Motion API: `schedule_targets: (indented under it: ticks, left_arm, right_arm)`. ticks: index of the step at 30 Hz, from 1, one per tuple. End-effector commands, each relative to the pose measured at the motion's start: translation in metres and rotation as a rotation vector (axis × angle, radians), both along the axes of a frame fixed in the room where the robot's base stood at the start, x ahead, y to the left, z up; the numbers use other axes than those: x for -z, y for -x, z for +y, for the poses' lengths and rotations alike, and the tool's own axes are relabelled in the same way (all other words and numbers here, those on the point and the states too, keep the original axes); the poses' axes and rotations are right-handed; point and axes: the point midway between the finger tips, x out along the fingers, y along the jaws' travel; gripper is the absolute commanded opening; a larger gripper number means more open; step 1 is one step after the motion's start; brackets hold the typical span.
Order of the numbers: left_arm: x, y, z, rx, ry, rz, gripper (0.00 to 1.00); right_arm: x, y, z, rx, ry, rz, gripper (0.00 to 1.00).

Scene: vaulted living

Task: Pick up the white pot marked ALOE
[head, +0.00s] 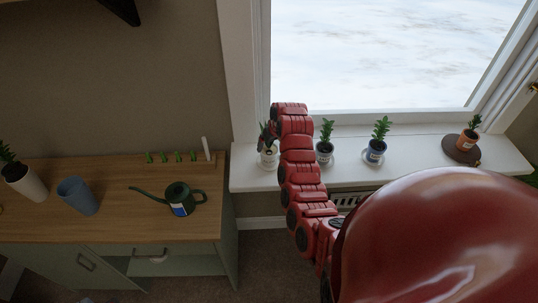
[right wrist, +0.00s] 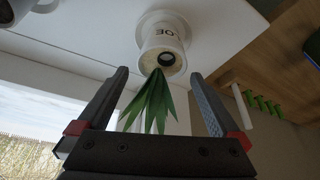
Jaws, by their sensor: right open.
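The white pot marked ALOE (head: 268,160) stands on a white saucer at the left end of the windowsill, partly hidden behind my right arm in the head view. In the right wrist view the white pot (right wrist: 162,44) shows upside down at top centre, with the letters "OE" readable and green pointed leaves. My right gripper (right wrist: 158,76) is open, its two fingers apart on either side of the leaves. The pot lies just beyond the fingertips; no contact shows. In the head view this gripper (head: 266,136) is mostly hidden by its arm. My left gripper is out of view.
A wooden cabinet (head: 110,226) at left holds a green watering can (head: 180,198) and a blue cup (head: 78,195).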

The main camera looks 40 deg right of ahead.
Motion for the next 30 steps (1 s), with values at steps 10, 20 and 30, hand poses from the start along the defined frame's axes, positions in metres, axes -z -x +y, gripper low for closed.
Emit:
schedule_targets:
  ticks: [10, 20, 30]
  left_arm:
    - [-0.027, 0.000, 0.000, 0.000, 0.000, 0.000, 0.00]
    - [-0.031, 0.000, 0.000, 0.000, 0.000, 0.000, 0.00]
    - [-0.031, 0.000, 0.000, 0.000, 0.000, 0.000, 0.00]
  right_arm:
    - [0.029, -0.009, 0.002, -0.004, -0.001, 0.005, 1.00]
    - [0.047, -0.017, 0.000, -0.001, 0.001, -0.001, 1.00]
    - [0.049, -0.017, 0.000, -0.001, 0.001, -0.001, 0.86]
